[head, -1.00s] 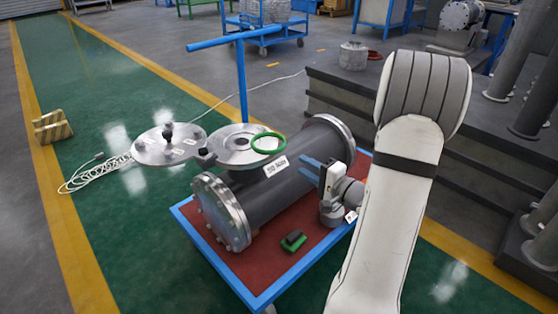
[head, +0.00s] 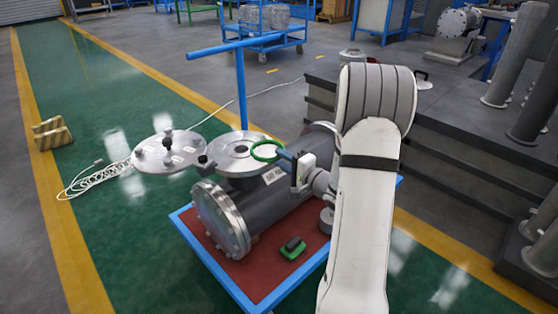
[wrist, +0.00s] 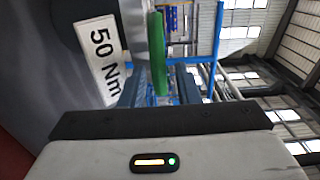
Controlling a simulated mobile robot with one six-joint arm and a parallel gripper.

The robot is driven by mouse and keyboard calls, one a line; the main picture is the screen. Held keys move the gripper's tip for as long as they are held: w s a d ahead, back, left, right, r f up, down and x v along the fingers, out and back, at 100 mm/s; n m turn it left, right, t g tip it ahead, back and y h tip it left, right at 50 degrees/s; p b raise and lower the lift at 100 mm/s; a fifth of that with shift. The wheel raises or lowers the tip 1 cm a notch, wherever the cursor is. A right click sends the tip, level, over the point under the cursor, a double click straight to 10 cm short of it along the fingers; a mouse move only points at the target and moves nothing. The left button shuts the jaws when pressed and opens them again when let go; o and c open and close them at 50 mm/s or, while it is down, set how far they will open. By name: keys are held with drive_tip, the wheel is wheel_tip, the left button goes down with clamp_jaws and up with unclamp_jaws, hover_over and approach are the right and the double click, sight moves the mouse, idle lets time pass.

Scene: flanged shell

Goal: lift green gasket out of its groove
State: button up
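The green gasket (head: 264,160) is a thin ring at the right edge of the open round flange (head: 230,150) on top of the dark grey shell, partly overhanging it. I cannot tell whether any of it sits in a groove. My gripper (head: 284,155) is at the ring's right side, its blue fingers pointing left toward it. In the wrist view the gasket (wrist: 158,55) appears edge-on as a green band between my two blue fingers (wrist: 160,88). A gap shows between band and fingers, so the gripper looks open around it.
A lid (head: 168,153) with a knob is swung out to the left of the flange. A blue post with a crossbar (head: 241,85) stands behind. The shell lies on a red-topped cart (head: 262,275) with a green-and-black item (head: 292,248). Grey steps (head: 440,150) rise to the right.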

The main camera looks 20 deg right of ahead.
clamp_jaws()
idle(0.6)
drive_tip(key=shift+r, duration=0.1)
wheel_tip(320, 180, up, 2)
drive_tip(key=shift+r+p, duration=0.2)
drive_tip(key=shift+p, duration=0.35)
drive_tip(key=s+d+r, duration=0.2)
drive_tip(key=s, duration=0.4)
drive_tip(key=s+d+r, duration=0.2)
drive_tip(key=s+r, duration=0.1)
drive_tip(key=s, duration=0.4)
drive_tip(key=shift+d, duration=0.4)
